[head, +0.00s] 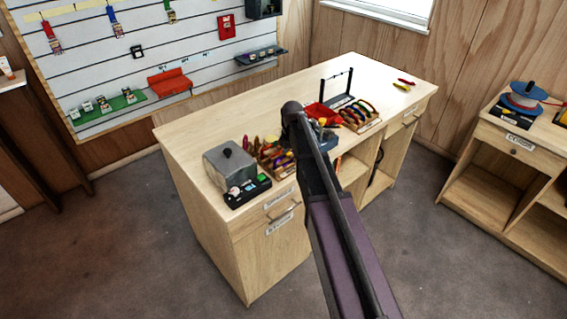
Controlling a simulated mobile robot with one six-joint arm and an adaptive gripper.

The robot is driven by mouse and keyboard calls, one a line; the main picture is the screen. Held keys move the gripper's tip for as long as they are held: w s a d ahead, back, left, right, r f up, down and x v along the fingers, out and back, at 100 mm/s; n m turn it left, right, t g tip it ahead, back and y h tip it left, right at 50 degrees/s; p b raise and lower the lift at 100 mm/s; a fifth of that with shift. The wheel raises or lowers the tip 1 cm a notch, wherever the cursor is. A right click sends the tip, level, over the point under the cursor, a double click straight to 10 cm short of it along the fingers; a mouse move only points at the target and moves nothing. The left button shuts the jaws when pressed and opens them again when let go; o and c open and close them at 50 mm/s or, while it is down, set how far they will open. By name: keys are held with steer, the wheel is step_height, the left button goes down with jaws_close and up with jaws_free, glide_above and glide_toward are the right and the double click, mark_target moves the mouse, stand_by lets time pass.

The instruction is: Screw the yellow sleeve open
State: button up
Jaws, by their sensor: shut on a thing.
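In the head view my arm reaches up across the workbench (222,118), and its dark joint covers the middle of the bench top. My gripper is hidden behind the arm, so I cannot see its fingers or what they hold. I cannot make out the yellow sleeve for certain. A small yellow spot (322,121) shows just right of the arm, by a blue-grey object (328,137) that the arm partly hides; I cannot tell what either is.
Left of the arm are a grey box with a black knob (229,166), a black tray (247,190) and a wooden rack of colourful gear (271,156). To the right are a second rack (359,116), a red item (321,112) and a black stand (340,98). The bench's far left is bare.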

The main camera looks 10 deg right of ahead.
steer(key=shift+s+d+f+b, duration=0.1)
steer(key=shift+f+b, duration=0.25)
steer(key=shift+f, duration=0.05)
stand_by(0.4)
steer(key=shift+w+a, duration=0.5)
steer(key=shift+w, duration=0.4)
steer(key=shift+r, duration=0.1)
steer(key=shift+a+r+p, duration=0.15)
steer(key=shift+r+p, duration=1.2)
steer(key=shift+p, duration=0.1)
steer(key=shift+s+d, duration=0.3)
steer(key=shift+s, duration=0.2)
steer(key=shift+s+d, duration=0.25)
steer(key=shift+s, duration=0.2)
